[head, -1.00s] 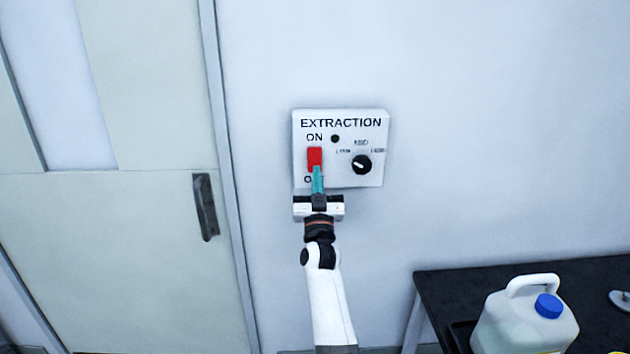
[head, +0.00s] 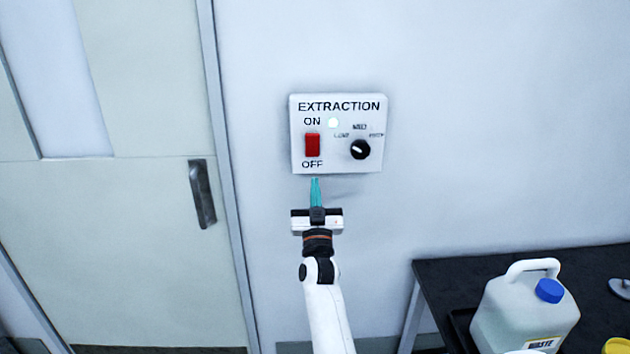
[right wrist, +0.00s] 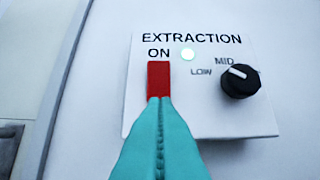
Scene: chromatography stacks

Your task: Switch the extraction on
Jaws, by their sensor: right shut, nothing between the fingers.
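The white extraction panel (head: 335,164) is on the wall, with a red rocker switch (head: 312,145) between the words ON and OFF. Its indicator lamp (head: 333,122) is lit pale green-white, and it glows in the right wrist view too (right wrist: 188,54). A black knob (head: 360,149) sits right of the switch; its pointer is toward the upper left. My right gripper (head: 315,180) is shut and empty, its teal fingers just below the panel in the head view. In the right wrist view the fingertips (right wrist: 160,100) overlap the lower part of the switch. My left gripper is not in view.
A door with a dark handle (head: 202,194) is to the left. A dark table (head: 440,275) at the lower right bears a white waste jug (head: 525,312) with a blue cap and a partly visible yellow lid (head: 617,346). The wall around the panel is clear.

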